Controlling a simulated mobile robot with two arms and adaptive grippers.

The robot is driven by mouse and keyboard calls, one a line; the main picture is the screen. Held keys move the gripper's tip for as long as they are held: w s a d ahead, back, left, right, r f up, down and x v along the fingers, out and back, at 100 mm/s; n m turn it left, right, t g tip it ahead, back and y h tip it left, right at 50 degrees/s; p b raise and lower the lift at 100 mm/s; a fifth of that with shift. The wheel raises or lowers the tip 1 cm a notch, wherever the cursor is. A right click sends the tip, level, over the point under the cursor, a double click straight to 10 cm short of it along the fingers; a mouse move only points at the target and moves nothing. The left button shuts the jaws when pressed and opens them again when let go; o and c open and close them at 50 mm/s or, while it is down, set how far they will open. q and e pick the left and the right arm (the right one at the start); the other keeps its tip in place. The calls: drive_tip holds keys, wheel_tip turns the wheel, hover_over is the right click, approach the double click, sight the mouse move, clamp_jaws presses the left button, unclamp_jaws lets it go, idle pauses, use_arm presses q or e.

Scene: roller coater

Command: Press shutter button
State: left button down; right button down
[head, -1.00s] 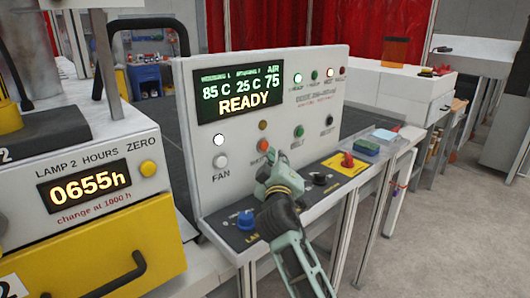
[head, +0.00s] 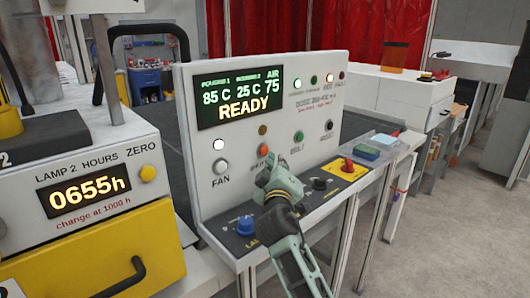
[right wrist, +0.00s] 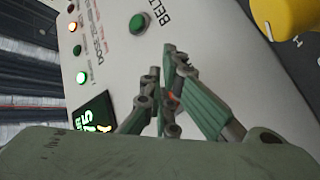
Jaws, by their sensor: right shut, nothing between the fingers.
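On the upright white control panel (head: 232,155), an orange-red button (head: 263,150) sits between the white FAN button and the green BELT button. Its label is hidden behind my gripper, so I cannot read whether it is the shutter button. My right gripper (head: 275,172) is shut and empty, with its tips just below and in front of this button. In the right wrist view my shut fingers (right wrist: 168,60) point at the panel face, and a bit of orange (right wrist: 174,97) shows between the finger links. I cannot tell whether the tips touch anything. My left gripper is out of view.
The FAN button (head: 220,166) and BELT button (head: 299,136) flank the orange-red one. The display (head: 240,100) reads READY. A blue knob (head: 245,225) and a red switch on yellow (head: 347,166) sit on the ledge below. A lamp unit (head: 95,190) stands at left.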

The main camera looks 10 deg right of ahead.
idle(0.5)
drive_tip(key=shift+w+a+b, duration=0.25)
drive_tip(key=shift+w+b, duration=0.1)
drive_tip(key=shift+w, duration=0.05)
drive_tip(key=shift+w+a+b, duration=0.2)
drive_tip(key=shift+w+b, duration=0.1)
drive_tip(key=shift+b, duration=0.05)
idle(0.6)
drive_tip(key=shift+s+r, duration=0.1)
drive_tip(key=shift+s+d+p, duration=0.45)
drive_tip(key=shift+s+p, duration=0.1)
drive_tip(key=shift+s, duration=0.05)
idle(0.4)
drive_tip(key=shift+s+d+p, duration=0.7)
drive_tip(key=shift+s+p, duration=0.05)
drive_tip(key=shift+s, duration=0.3)
drive_tip(key=shift+s+d+p, duration=0.7)
drive_tip(key=shift+s+p, duration=0.05)
drive_tip(key=shift+s, duration=0.3)
